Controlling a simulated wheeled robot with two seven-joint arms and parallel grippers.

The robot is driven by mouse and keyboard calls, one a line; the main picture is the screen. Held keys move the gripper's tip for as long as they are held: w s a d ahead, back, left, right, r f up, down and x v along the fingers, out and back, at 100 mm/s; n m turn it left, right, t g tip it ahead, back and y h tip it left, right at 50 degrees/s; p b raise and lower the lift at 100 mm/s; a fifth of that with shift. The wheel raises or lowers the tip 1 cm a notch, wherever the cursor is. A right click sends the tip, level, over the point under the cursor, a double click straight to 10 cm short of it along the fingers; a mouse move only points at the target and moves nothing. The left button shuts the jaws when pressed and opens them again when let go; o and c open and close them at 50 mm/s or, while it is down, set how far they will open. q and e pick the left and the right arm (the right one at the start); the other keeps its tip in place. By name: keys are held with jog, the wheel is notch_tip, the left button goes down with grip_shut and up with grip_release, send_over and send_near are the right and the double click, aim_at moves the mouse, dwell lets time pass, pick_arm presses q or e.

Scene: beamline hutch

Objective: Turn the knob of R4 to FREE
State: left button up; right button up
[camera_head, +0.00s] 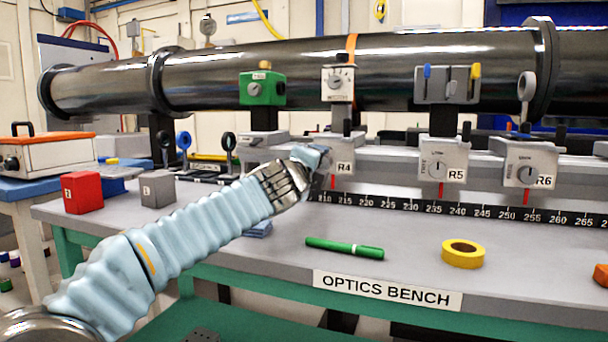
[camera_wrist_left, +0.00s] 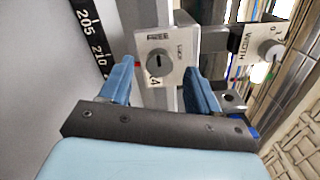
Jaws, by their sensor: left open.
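The R4 carrier (camera_head: 345,160) is a light grey block on the bench rail, behind my left gripper (camera_head: 310,160). In the head view the gripper hides its knob. In the left wrist view the round grey knob (camera_wrist_left: 159,63) with a dark slot sits on R4's pale face (camera_wrist_left: 150,44). Small lettering beside the knob is too small to read surely. My left gripper (camera_wrist_left: 160,72) is open, its two blue fingers on either side of the knob in that view. I cannot tell whether they touch it. My right gripper is not in view.
Carriers R5 (camera_head: 443,166) and R6 (camera_head: 525,165) stand to the right along the scale rail. A long dark tube (camera_head: 260,75) runs behind. A green marker (camera_head: 344,247) and yellow tape roll (camera_head: 463,254) lie on the bench. A red block (camera_head: 82,193) stands left.

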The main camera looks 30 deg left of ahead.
pick_arm(q)
jog(key=v, duration=1.1)
jog(key=shift+s, duration=0.2)
jog(key=shift+d, duration=0.1)
